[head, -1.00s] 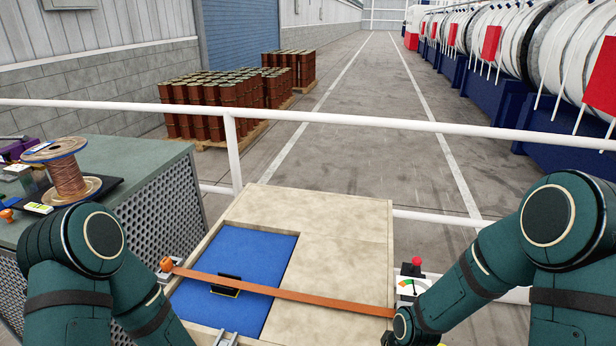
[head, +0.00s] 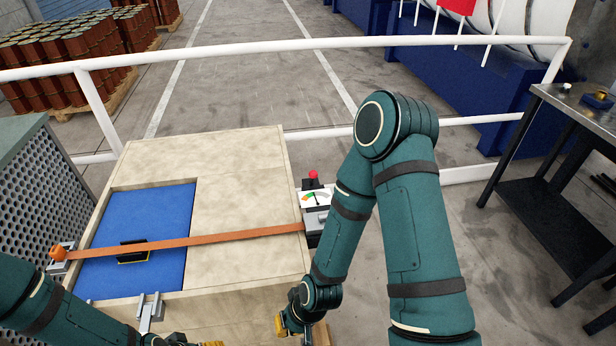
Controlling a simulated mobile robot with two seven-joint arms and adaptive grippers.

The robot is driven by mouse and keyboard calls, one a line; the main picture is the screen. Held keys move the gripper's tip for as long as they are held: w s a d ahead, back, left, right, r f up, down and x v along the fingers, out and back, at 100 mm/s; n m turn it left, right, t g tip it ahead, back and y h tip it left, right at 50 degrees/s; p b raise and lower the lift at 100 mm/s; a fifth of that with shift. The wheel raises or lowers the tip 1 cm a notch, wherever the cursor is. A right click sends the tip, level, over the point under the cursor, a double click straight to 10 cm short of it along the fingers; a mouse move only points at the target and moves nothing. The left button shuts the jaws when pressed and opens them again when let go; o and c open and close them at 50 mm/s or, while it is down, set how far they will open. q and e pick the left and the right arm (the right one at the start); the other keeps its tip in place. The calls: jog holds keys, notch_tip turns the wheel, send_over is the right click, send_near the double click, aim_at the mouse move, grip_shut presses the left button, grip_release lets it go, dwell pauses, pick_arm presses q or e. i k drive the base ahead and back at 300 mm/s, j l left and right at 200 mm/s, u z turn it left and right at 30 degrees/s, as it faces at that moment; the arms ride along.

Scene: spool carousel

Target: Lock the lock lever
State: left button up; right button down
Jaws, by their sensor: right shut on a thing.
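An orange strap (head: 220,238) runs across the crate (head: 235,190) from an orange knob (head: 58,253) at its left edge to a tensioner with a gauge (head: 316,198) at its right edge. A red knob (head: 313,174) stands on the tensioner; its lower part is hidden by my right arm. I cannot tell which part is the lock lever. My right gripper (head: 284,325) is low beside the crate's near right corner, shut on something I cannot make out. My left gripper (head: 195,343) shows only partly at the bottom edge; its jaws cannot be judged.
A blue panel (head: 150,215) with a small black-and-yellow part (head: 132,251) lies in the crate's left side. A metal bracket (head: 150,312) sits on its front edge. White railing (head: 210,54) runs behind; a dark workbench (head: 570,150) stands at right.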

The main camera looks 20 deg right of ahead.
aim_at(313, 175)
jog(key=k+l+u, duration=0.15)
jog(key=l, duration=0.2)
jog(key=l+u, duration=0.15)
jog(key=l, duration=0.2)
jog(key=k+l+u, duration=0.15)
jog(key=l, duration=0.15)
jog(key=k+l+u, duration=0.15)
jog(key=l, duration=0.15)
jog(key=i+j, duration=0.4)
